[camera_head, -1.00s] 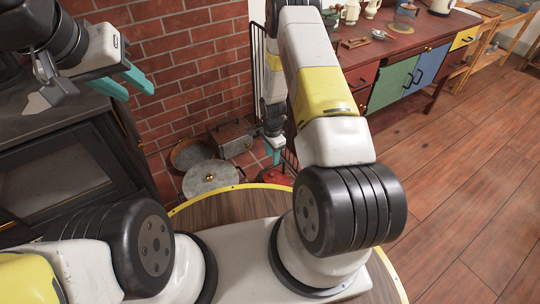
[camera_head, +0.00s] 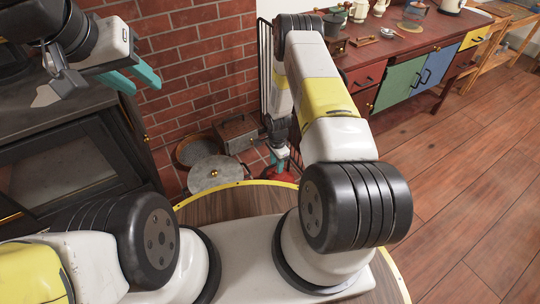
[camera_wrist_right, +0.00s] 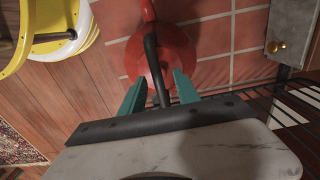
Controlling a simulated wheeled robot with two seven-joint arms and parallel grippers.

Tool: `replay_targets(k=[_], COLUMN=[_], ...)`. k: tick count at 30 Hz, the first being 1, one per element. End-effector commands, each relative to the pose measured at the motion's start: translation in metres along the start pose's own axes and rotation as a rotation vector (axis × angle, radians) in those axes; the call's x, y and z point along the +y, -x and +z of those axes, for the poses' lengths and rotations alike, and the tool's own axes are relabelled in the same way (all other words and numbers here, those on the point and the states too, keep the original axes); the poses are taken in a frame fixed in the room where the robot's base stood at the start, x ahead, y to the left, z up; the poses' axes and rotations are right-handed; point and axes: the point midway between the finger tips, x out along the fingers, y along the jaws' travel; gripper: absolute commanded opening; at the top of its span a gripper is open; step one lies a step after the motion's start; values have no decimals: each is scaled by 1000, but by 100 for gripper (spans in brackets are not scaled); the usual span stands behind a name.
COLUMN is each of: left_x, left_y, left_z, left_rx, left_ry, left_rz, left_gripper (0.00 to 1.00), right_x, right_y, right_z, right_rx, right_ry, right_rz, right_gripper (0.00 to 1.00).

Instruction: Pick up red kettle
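The red kettle (camera_head: 281,175) sits on the floor tiles by the brick wall, mostly hidden behind my right arm and gripper in the head view. In the right wrist view the kettle (camera_wrist_right: 185,55) shows its round red body and a black handle. My right gripper (camera_wrist_right: 157,88) is open, with one teal finger on each side of the handle; I cannot tell whether they touch it. It also shows above the kettle in the head view (camera_head: 282,158). My left gripper (camera_head: 135,80) is open and empty, high over the dark stove at the left.
A lidded pot (camera_head: 216,173), a round pan (camera_head: 196,150) and a metal box (camera_head: 236,134) stand left of the kettle. A black wire rack (camera_wrist_right: 285,105) is close beside my right gripper. A red cabinet (camera_head: 365,78) stands at the back; the wooden floor at right is clear.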

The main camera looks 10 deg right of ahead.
Motion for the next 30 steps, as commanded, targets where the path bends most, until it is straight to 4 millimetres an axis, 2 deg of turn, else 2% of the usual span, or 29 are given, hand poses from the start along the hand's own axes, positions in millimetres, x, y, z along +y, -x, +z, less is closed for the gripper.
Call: replay_targets(k=[19, 25, 30], left_x=[0, 0, 0], left_y=[0, 0, 0], left_z=[0, 0, 0], left_rx=[0, 0, 0], left_ry=[0, 0, 0], left_rz=[0, 0, 0], left_gripper=[35, 35, 35], right_x=[0, 0, 0], right_y=[-5, -5, -5], right_z=[0, 0, 0], right_rx=[0, 0, 0], right_ry=[0, 0, 0], right_rz=[0, 0, 0], right_gripper=[38, 0, 0])
